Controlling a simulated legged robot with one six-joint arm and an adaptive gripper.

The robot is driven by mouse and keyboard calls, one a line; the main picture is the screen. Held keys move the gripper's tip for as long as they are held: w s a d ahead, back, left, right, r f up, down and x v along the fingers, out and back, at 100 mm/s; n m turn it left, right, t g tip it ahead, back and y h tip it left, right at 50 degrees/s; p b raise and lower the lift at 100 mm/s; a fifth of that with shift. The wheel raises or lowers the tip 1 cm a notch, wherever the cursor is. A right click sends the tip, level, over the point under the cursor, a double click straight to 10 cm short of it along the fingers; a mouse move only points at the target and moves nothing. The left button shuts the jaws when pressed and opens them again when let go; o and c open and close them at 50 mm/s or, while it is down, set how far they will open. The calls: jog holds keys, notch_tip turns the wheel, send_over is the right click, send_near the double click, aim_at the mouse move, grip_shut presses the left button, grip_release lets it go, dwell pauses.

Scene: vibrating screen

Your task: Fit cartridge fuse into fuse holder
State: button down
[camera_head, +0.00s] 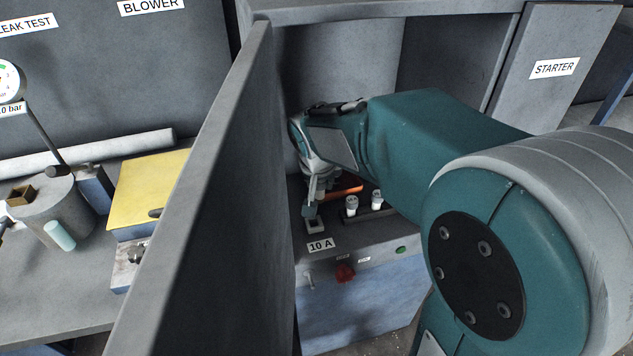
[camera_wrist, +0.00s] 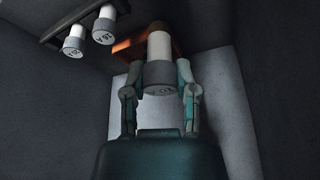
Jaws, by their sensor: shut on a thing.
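My gripper (camera_wrist: 160,92) is shut on a cartridge fuse with a white body (camera_wrist: 159,48) and a grey end cap marked with lettering too blurred to read. In the wrist view the holder cannot be made out.
Two other fuses (camera_head: 351,205) (camera_head: 377,200) stand in a dark rack right of the gripper; they also show in the wrist view (camera_wrist: 73,42). An orange piece (camera_head: 347,190) lies close behind the gripper. A tall grey wall (camera_head: 205,200) closes the left side. A red knob (camera_head: 345,273) is on the front.

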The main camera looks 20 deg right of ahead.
jog(key=f, duration=0.2)
jog(key=a+f, duration=0.1)
jog(key=f, duration=0.2)
jog(key=shift+a+f, duration=0.35)
jog(key=shift+f, duration=0.05)
jog(key=shift+d, duration=0.15)
dwell(0.4)
dwell(0.5)
jog(key=shift+f, duration=1.25)
dwell(0.8)
jog(key=shift+c, duration=1.6)
grip_release()
